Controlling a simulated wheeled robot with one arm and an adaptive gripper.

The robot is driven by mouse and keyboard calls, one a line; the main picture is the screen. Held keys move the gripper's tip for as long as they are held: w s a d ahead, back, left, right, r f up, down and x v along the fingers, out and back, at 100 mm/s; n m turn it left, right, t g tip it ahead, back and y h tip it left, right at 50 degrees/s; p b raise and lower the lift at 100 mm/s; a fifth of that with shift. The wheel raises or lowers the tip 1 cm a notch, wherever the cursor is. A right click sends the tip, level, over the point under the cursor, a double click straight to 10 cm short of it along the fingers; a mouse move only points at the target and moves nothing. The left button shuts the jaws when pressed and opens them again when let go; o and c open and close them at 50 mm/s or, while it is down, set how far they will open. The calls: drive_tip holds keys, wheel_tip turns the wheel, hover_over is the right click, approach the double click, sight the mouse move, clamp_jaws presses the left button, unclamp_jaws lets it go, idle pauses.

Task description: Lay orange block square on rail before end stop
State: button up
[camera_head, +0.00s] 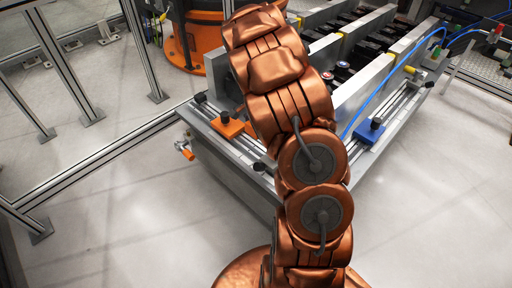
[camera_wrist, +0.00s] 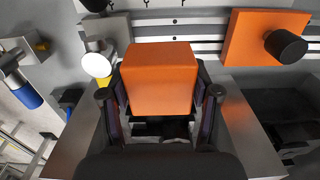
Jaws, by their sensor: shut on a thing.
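The orange block (camera_wrist: 160,80) is a plain cube-like block in the middle of the wrist view. My gripper (camera_wrist: 160,100) is shut on it, with one dark finger on each side. The grooved metal rail (camera_wrist: 190,38) runs across the top of the wrist view, beyond the block. Whether the block touches the rail cannot be told. A flat orange plate with a black knob (camera_wrist: 250,38) sits on the rail to the right; it also shows in the head view (camera_head: 227,127). I cannot tell for certain which part is the end stop. My arm hides the gripper and block in the head view.
A blue piece with a black knob (camera_head: 369,132) sits on a rail at the right of the machine frame. A bright round-ended cylinder (camera_wrist: 97,64) stands left of the block. Metal fence posts (camera_head: 66,60) stand at left. The light floor in front is open.

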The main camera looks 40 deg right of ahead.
wheel_tip(320, 180, down, 8)
drive_tip(key=shift+f+b, duration=0.1)
drive_tip(key=shift+b, duration=0.35)
drive_tip(key=shift+f, duration=0.6)
drive_tip(key=o, duration=1.6)
